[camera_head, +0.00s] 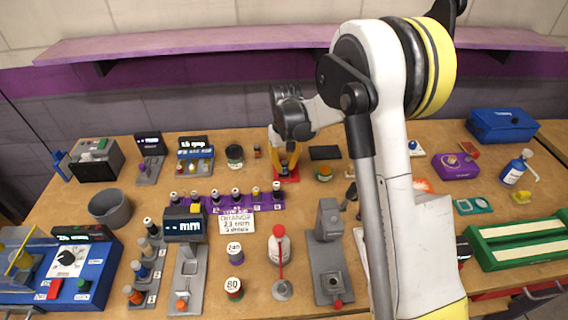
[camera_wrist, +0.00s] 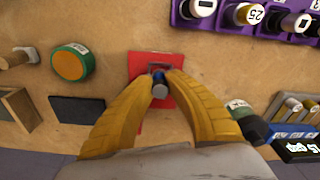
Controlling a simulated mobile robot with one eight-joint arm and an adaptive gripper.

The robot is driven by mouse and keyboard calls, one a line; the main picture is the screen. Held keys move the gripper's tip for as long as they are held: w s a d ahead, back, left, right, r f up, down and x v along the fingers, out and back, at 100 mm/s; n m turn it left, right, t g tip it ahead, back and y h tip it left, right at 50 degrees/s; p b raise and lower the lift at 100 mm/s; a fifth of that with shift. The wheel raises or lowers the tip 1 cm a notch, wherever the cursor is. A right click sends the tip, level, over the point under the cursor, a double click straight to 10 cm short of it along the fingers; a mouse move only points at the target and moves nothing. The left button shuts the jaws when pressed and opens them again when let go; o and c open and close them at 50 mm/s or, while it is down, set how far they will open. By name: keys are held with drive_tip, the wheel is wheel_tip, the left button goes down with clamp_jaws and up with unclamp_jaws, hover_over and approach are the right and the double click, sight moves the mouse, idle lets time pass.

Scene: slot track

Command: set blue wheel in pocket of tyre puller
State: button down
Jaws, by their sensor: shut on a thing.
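My gripper (camera_wrist: 160,82) has its two yellow fingers closed on a small blue wheel (camera_wrist: 158,76) with a grey end facing the camera. The wheel is over the red base (camera_wrist: 138,62) of what appears to be the tyre puller, near a dark grey part at the base's middle. I cannot tell whether the wheel is in the pocket or just above it; the fingers and the wheel hide that spot. In the head view my gripper (camera_head: 288,164) points down over the red base (camera_head: 289,179), and the wheel cannot be made out.
A green-rimmed orange tin (camera_wrist: 70,64) and a dark flat pad (camera_wrist: 78,110) lie left of the red base in the wrist view. A purple rack (camera_wrist: 272,28) of small bottles is at upper right. Bare wood surrounds the base.

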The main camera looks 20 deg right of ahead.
drive_tip(key=shift+f, duration=0.45)
idle(0.5)
drive_tip(key=c, duration=1.4)
unclamp_jaws()
